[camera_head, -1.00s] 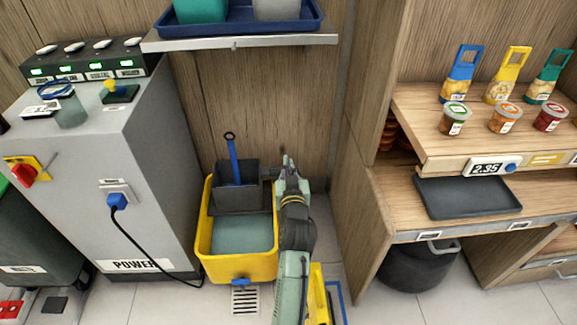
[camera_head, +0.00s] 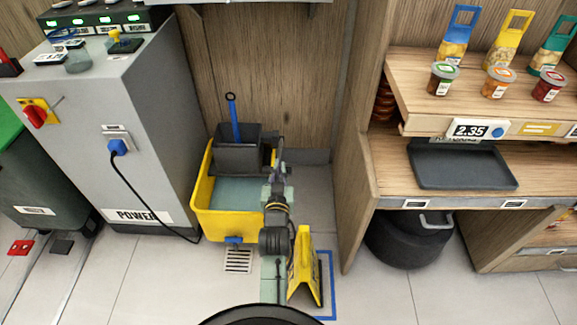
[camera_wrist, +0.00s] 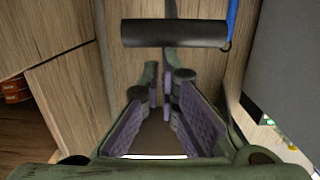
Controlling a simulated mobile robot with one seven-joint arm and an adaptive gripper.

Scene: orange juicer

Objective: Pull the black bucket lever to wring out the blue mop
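The yellow mop bucket (camera_head: 226,225) stands on the floor by the wooden wall, with a dark wringer (camera_head: 239,153) at its back. The blue mop handle (camera_head: 235,118) rises upright from the wringer; the mop head is hidden. The black lever grip (camera_wrist: 175,33) lies crosswise in the wrist view, ahead of my fingertips and apparently not between them. My gripper (camera_wrist: 167,80) is open and empty, with a gap between its purple pads. In the head view my gripper (camera_head: 280,160) is just right of the wringer; lever contact cannot be told there.
A grey power cabinet (camera_head: 145,120) with a hanging black cable is left of the bucket. A yellow floor sign (camera_head: 304,267) stands beside my arm. A wooden shelf unit (camera_head: 355,170) with a black bin (camera_head: 405,240) is at right. Tiled floor is free in front.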

